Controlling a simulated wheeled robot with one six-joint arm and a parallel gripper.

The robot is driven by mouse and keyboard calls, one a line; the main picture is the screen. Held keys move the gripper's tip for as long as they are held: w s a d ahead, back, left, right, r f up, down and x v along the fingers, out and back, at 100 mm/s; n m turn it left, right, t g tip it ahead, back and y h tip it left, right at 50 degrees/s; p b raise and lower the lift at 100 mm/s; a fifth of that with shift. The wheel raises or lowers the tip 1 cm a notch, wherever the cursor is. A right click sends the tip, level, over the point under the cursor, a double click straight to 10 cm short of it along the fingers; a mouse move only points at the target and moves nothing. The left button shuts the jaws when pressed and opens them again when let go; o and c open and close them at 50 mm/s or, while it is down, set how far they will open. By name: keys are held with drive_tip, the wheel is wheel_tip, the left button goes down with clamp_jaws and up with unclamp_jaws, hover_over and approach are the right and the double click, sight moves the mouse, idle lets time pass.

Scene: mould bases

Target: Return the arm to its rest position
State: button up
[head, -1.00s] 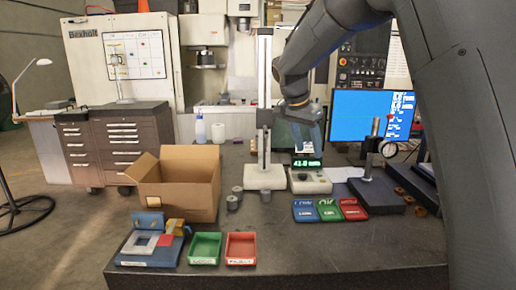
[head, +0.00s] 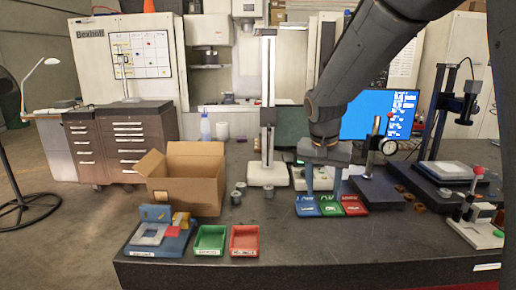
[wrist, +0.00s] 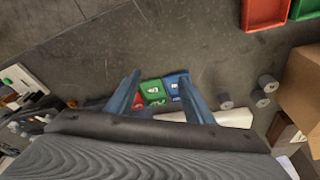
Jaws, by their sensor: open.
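My arm reaches in from the upper right in the head view. My gripper (head: 322,192) points down with its two blue fingers apart and nothing between them. How high the fingertips are above the trays is hard to tell. Several small grey cylinders (head: 236,198) stand on the table left of the gripper.
An open cardboard box (head: 186,185) stands left. A blue fixture (head: 158,240), a green bin (head: 210,240) and a red bin (head: 244,241) lie at the front. A tall white stand (head: 267,120) is behind the gripper; a dial gauge stand (head: 375,150) is to its right. The front middle table is clear.

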drive_tip(key=s+f+n+y, duration=0.1)
drive_tip(key=s+f+n, duration=0.15)
drive_tip(key=s, duration=0.35)
drive_tip(key=s+d+f+n, duration=0.1)
drive_tip(key=s+f, duration=0.3)
drive_tip(key=s, duration=0.3)
drive_tip(key=s+f+n+y, duration=0.1)
drive_tip(key=s+f+n, duration=0.15)
drive_tip(key=s, duration=0.35)
wheel_tip(320, 180, down, 12)
drive_tip(key=s+g+b, duration=0.1)
drive_tip(key=g+b, duration=0.1)
drive_tip(key=b, duration=0.8)
drive_tip(key=shift+s+r+m, duration=0.15)
drive_tip(key=shift+s+m, duration=0.2)
drive_tip(key=shift+m, duration=0.05)
